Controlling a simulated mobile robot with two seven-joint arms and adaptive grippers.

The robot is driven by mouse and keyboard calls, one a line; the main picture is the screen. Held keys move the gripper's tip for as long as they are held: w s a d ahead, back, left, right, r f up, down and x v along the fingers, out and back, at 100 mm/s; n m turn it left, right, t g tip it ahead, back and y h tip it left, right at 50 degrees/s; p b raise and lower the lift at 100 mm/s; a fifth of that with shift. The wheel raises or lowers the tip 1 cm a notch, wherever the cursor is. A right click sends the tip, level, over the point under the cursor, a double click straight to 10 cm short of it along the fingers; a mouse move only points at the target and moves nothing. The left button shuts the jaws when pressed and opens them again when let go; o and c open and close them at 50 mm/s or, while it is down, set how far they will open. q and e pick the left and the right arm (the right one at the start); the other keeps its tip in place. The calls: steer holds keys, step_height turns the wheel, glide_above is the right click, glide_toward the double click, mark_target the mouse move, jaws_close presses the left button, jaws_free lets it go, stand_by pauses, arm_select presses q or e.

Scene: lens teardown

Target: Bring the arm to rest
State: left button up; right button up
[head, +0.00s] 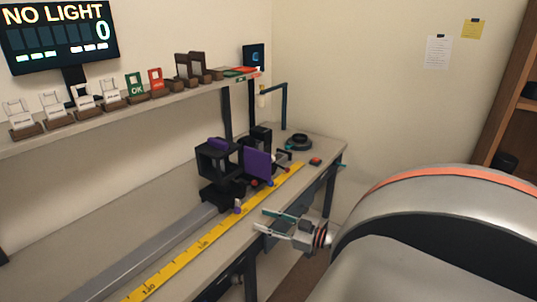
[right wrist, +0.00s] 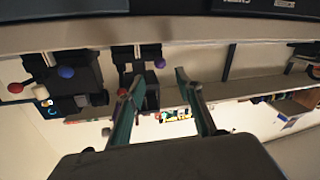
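My right gripper (head: 263,220) shows in the head view beside the front edge of the workbench (head: 150,262), pointing left toward the yellow ruler. Its two fingers are apart with nothing between them. In the right wrist view the fingers of the right gripper (right wrist: 160,76) also stand apart and empty, with dark bench fixtures seen beyond them. That view looks upside down. My left gripper is in neither view.
The bench carries a yellow ruler strip (head: 205,240), a grey rail (head: 150,258), a black and purple fixture (head: 218,160) and a dark ring (head: 298,142). A shelf (head: 105,112) holds cards. A monitor (head: 60,38) reads "NO LIGHT". A brown bookcase (head: 513,95) stands right.

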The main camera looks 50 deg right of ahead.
steer(key=shift+s+d, duration=0.1)
steer(key=shift+s, duration=0.3)
stand_by(0.3)
steer(key=shift+m+g+h, duration=0.4)
steer(key=shift+g+h, duration=0.2)
steer(key=shift+g, duration=0.2)
steer(key=s+a+f, duration=0.1)
steer(key=a+f, duration=0.1)
steer(key=a, duration=0.1)
steer(key=s+a+f, duration=0.1)
steer(key=a+f, duration=0.2)
steer(key=s+a+f, duration=0.1)
steer(key=a+f, duration=0.2)
steer(key=shift+f, duration=0.2)
steer(key=s+a+f+g, duration=0.1)
steer(key=s+a+f, duration=0.1)
steer(key=a, duration=0.7)
steer(key=s+a+f+g, duration=0.2)
steer(key=s+a+f, duration=0.1)
steer(key=a, duration=0.6)
steer(key=s+a+f+g, duration=0.2)
steer(key=s+a, duration=0.2)
steer(key=a, duration=0.5)
steer(key=shift+f, duration=0.35)
